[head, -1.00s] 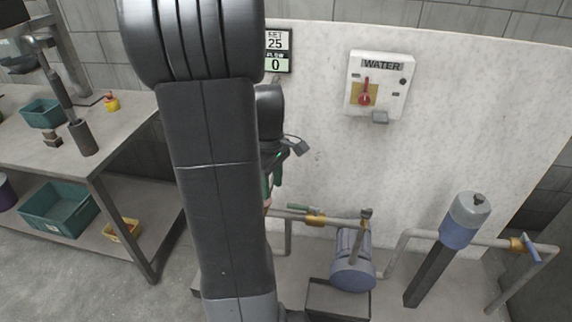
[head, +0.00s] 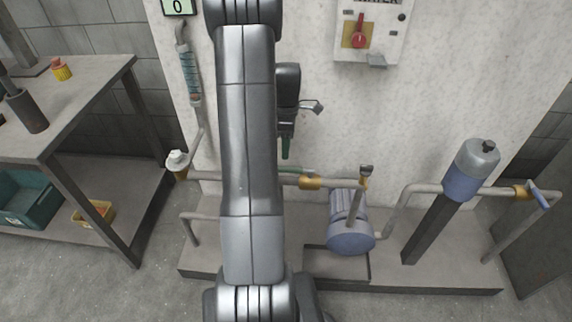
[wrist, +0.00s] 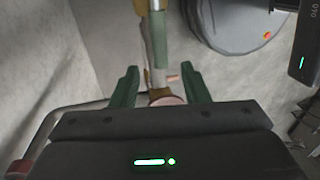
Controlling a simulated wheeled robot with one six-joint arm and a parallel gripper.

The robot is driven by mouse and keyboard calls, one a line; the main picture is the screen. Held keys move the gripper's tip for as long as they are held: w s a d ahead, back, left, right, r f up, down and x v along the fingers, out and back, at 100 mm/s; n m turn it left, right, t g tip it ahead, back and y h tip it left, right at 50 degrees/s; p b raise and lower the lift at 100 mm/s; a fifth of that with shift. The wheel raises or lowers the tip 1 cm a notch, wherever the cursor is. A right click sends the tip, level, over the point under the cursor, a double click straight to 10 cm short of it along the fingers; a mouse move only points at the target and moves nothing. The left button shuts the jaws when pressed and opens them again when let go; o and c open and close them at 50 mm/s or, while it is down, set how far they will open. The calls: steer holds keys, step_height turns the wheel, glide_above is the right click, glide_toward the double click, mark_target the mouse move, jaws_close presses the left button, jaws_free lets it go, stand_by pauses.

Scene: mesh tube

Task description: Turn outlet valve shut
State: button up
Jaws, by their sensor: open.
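My gripper (head: 286,152) is open, with green fingers, and hangs in front of the white panel above the pipework. Below it is a brass valve (head: 312,183) with a green lever lying along the pipe, partly hidden by my arm. In the wrist view, the green lever (wrist: 158,45) shows ahead of and between the open fingers (wrist: 159,75); I see no contact. A second brass valve (head: 521,192) with a blue handle (head: 540,196) is on the pipe at the far right. No label shows which is the outlet valve.
The blue pump (head: 350,238) stands right of the green lever. A blue-grey canister (head: 470,170) stands on the pipe farther right. The red-knob water box (head: 370,32) is on the panel (head: 440,90). A workbench (head: 85,95) stands at left.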

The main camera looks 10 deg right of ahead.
mark_target(294, 170)
steer(key=f, duration=0.4)
steer(key=s+f, duration=0.1)
steer(key=f, duration=0.1)
steer(key=shift+s+a+f+b, duration=0.1)
steer(key=shift+a+f+b, duration=0.1)
steer(key=shift+b, duration=0.1)
jaws_close()
